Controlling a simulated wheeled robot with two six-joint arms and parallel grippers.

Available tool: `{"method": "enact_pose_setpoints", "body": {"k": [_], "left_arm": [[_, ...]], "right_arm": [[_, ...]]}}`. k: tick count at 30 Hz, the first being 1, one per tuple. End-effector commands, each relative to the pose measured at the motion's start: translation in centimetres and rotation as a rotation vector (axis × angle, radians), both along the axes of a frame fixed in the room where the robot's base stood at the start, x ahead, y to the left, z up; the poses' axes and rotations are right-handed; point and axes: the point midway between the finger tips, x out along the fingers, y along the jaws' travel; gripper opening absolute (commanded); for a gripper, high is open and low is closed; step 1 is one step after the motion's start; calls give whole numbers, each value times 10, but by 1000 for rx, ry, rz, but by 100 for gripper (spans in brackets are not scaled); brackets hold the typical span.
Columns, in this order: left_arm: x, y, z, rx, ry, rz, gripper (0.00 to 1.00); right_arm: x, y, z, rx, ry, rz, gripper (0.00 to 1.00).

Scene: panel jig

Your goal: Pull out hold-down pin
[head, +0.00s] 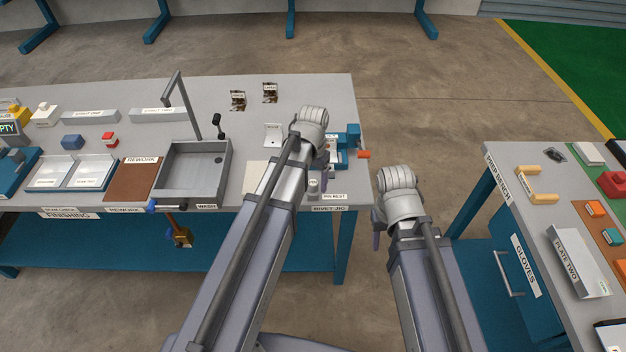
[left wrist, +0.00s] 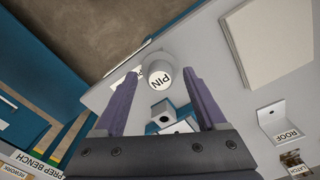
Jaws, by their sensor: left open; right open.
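A pale round cylinder marked PIN (left wrist: 158,72) stands on the table in the left wrist view, beyond and between my left fingertips. In the head view a small pale cylinder (head: 313,185) stands beside the PIN REST label (head: 333,196). The teal jig (head: 352,135) with an orange handle (head: 364,154) sits at the table's right end, partly behind my left arm. Its teal block and white bracket (left wrist: 178,122) show between my fingers. My left gripper (left wrist: 160,90) is open and empty. My right gripper (head: 377,228) is open, beside the table's right edge.
A white bracket marked ROOF (left wrist: 283,122) and a pale square pad (left wrist: 265,42) lie nearby. The wash basin (head: 195,172) with its tall tap stands left of my left arm. The prep bench (head: 500,158) is at the right, with a floor gap between.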

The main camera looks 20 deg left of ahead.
Motion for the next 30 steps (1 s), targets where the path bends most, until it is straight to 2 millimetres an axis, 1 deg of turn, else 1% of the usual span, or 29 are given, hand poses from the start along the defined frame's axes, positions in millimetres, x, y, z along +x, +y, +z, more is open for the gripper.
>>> {"method": "enact_pose_setpoints", "body": {"k": [5, 8, 21, 25, 30], "left_arm": [[0, 0, 8, 0, 0, 0, 73], [0, 0, 17, 0, 0, 0, 73], [0, 0, 72, 0, 0, 0, 73], [0, 0, 79, 0, 0, 0, 73], [0, 0, 78, 0, 0, 0, 73]], "right_arm": [[0, 0, 8, 0, 0, 0, 50], [0, 0, 17, 0, 0, 0, 50], [0, 0, 72, 0, 0, 0, 50], [0, 0, 79, 0, 0, 0, 50], [0, 0, 78, 0, 0, 0, 50]]}}
